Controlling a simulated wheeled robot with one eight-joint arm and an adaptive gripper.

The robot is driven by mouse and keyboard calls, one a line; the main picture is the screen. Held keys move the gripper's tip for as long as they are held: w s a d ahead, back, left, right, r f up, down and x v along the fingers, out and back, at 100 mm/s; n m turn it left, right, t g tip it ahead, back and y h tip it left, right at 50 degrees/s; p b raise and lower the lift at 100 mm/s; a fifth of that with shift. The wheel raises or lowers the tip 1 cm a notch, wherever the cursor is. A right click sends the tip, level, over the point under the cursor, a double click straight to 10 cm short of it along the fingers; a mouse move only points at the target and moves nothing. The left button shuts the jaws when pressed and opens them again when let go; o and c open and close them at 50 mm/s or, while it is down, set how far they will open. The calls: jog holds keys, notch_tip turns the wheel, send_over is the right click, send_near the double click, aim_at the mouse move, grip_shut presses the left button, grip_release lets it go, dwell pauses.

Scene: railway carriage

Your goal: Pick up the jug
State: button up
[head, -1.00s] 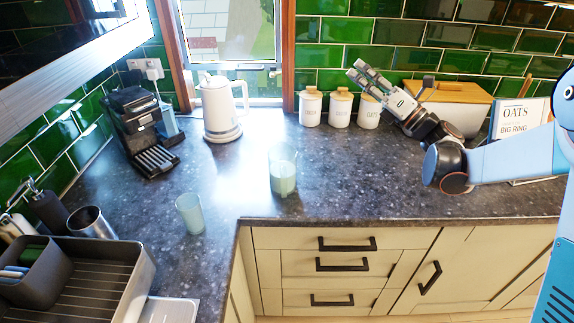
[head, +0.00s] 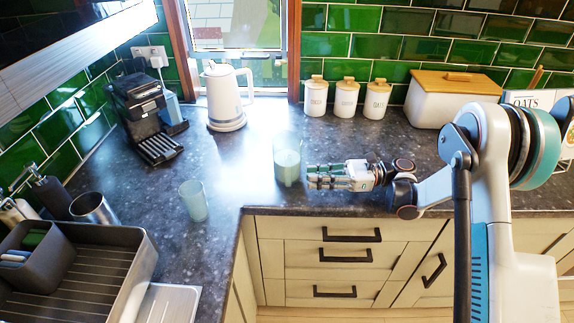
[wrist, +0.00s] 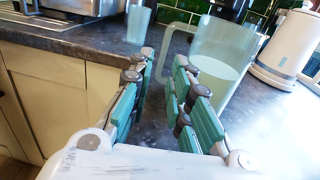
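The jug (head: 287,163) is clear glass with pale green-white liquid in it. It stands upright on the dark counter near the inner corner. In the wrist view the jug (wrist: 222,62) is just beyond the fingertips, to the right, with its handle (wrist: 166,42) turned towards the gap between them. My gripper (head: 311,177) is low over the counter, just right of the jug in the head view. In the wrist view my gripper (wrist: 164,62) has its fingers apart with nothing held. I cannot tell whether a finger touches the handle.
A pale cup (head: 194,201) stands left of the jug. A white kettle (head: 224,97), a coffee machine (head: 142,115) and several lidded canisters (head: 346,99) line the back. A bread bin (head: 448,101) is at back right. The counter edge runs close in front of the jug.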

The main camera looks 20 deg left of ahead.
aim_at(288, 186)
jog(key=b+x, duration=0.2)
jog(key=x, duration=0.6)
jog(key=shift+w+a+r, duration=0.1)
jog(key=shift+a+r, duration=0.05)
jog(key=shift+a, duration=0.1)
grip_shut()
jog(key=shift+r, duration=0.1)
